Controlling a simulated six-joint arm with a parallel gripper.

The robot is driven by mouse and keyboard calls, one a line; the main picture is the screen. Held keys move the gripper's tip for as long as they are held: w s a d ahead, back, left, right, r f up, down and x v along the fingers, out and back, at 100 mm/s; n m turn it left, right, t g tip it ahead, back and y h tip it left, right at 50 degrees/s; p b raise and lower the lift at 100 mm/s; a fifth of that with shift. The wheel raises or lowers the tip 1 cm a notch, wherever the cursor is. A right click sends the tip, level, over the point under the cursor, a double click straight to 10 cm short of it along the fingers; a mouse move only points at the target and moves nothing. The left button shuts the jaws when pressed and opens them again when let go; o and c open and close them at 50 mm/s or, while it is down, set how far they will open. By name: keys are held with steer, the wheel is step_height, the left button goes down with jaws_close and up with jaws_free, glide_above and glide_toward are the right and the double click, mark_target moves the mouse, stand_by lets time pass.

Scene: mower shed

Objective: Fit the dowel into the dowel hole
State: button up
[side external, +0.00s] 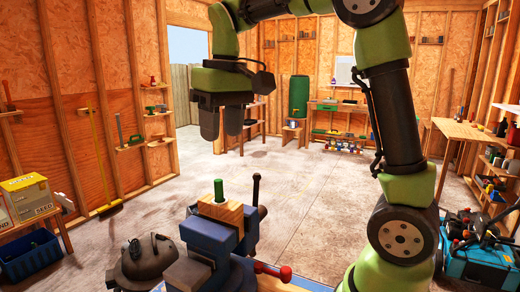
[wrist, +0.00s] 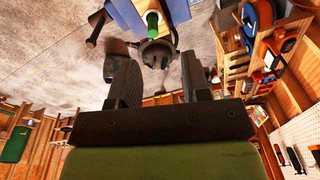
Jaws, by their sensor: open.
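A green dowel (side external: 219,190) stands upright at the top of a pale wooden block (side external: 228,212), which is clamped in a blue vise (side external: 208,236). Its lower end is hidden by the block, and I cannot see the rim of the hole or how deep the dowel sits. The dowel also shows in the wrist view (wrist: 152,21), beyond the fingertips at the top. My gripper (side external: 221,128) points down above the dowel, clear of it. In the wrist view its two fingers (wrist: 159,72) are apart with nothing between them.
The vise's dark handle (side external: 256,189) rises right of the block, and a red-ended bar (side external: 284,273) sticks out below. A dark rounded machine (side external: 150,258) sits at left. A teal toolbox (side external: 468,258) is at far right. The air between gripper and dowel is clear.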

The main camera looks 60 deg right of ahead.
steer(key=s+a+f+t+y, duration=0.1)
steer(key=s+a+t, duration=0.2)
steer(key=s, duration=0.4)
steer(key=s+a+f+m+t, duration=0.1)
steer(key=s+a+t, duration=0.2)
steer(key=s, duration=0.4)
steer(key=shift+s+y, duration=0.25)
steer(key=shift+y, duration=0.15)
